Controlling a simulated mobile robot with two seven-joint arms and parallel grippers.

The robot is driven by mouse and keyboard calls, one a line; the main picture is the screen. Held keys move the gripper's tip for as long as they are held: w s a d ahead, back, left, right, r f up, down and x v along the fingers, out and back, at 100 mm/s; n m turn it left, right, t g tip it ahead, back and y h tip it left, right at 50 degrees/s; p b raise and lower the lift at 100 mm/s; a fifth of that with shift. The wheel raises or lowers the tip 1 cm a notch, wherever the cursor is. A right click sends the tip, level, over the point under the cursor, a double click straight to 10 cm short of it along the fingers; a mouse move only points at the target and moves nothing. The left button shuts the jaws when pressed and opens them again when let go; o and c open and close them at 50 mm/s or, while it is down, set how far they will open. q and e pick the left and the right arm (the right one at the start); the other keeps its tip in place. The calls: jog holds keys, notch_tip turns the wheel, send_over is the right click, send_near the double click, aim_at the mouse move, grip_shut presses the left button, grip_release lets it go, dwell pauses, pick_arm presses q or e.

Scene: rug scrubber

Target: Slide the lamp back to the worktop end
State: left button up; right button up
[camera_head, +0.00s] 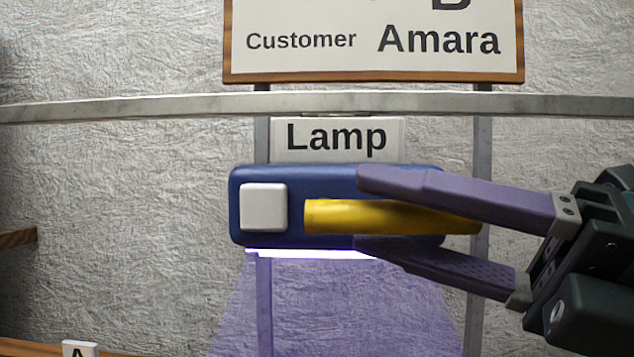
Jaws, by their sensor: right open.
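The lamp (270,170) is a dark blue box with a white square button (264,206) on its left face and a yellow bar handle (340,216). It hangs just below a horizontal grey rail, and a lit strip on its underside casts a violet glow downward. My right gripper (368,212) comes in from the right with its purple fingers open, one above and one below the yellow handle. The fingers hide part of the lamp's right half; I cannot tell if they touch the handle. My left gripper is not in view.
The grey rail (150,104) runs across the whole view. A "Lamp" label (337,139) sits behind the lamp. A "Customer Amara" board (372,42) is above. A card marked "A" (80,348) and a wooden edge (18,238) show at the left. Space left of the lamp looks clear.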

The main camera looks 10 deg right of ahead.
jog(key=shift+w+a, duration=0.2)
jog(key=shift+a, duration=0.15)
grip_shut()
dwell(1.2)
